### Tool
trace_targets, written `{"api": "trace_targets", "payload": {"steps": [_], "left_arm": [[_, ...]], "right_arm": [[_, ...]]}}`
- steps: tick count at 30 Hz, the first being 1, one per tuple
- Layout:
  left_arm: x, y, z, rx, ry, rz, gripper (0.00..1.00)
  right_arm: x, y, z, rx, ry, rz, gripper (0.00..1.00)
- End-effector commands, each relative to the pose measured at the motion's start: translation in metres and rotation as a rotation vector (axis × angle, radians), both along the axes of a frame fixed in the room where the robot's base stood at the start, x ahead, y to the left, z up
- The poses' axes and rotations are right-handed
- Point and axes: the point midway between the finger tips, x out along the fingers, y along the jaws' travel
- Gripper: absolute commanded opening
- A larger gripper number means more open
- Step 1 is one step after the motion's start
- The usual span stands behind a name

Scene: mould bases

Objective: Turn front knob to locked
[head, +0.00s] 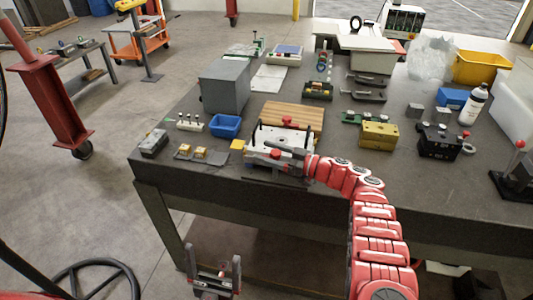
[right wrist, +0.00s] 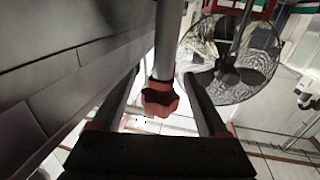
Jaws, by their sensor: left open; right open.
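The mould base (head: 262,137) is a pale block with dark upright handles near the table's front edge. Its front knob (head: 275,153) is red; a second red knob (head: 287,120) is at its back. My right gripper (head: 272,150) reaches in from the right at the front knob. In the right wrist view, the red lobed front knob (right wrist: 160,98) on a grey shaft lies between the open fingers of my right gripper (right wrist: 160,80), with gaps visible on both sides. I cannot read a locked mark. My left gripper (head: 215,272) is open and empty, in front of the table.
A blue bin (head: 226,126) and a grey box (head: 225,84) stand left of the mould base. A wooden board (head: 306,115) lies behind it. A brass block (head: 378,135) stands to the right. The front right tabletop (head: 430,190) is clear.

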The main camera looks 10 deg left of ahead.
Motion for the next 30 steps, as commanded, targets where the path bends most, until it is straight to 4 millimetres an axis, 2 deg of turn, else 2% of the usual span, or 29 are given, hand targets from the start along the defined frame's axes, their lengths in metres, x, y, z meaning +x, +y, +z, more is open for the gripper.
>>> {"api": "trace_targets", "payload": {"steps": [11, 24, 30], "left_arm": [[0.0000, 0.0000, -0.0015, 0.000, 0.000, 0.000, 1.00], [0.0000, 0.0000, -0.0015, 0.000, 0.000, 0.000, 1.00], [0.0000, 0.0000, 0.0023, 0.000, 0.000, 0.000, 1.00]], "right_arm": [[0.0016, 0.0048, 0.0002, -0.001, 0.000, -0.002, 0.77], [0.0015, 0.0050, 0.0003, 0.000, -0.001, -0.001, 0.00], [0.0012, 0.0056, 0.0017, -0.001, 0.000, -0.005, 0.00]]}}
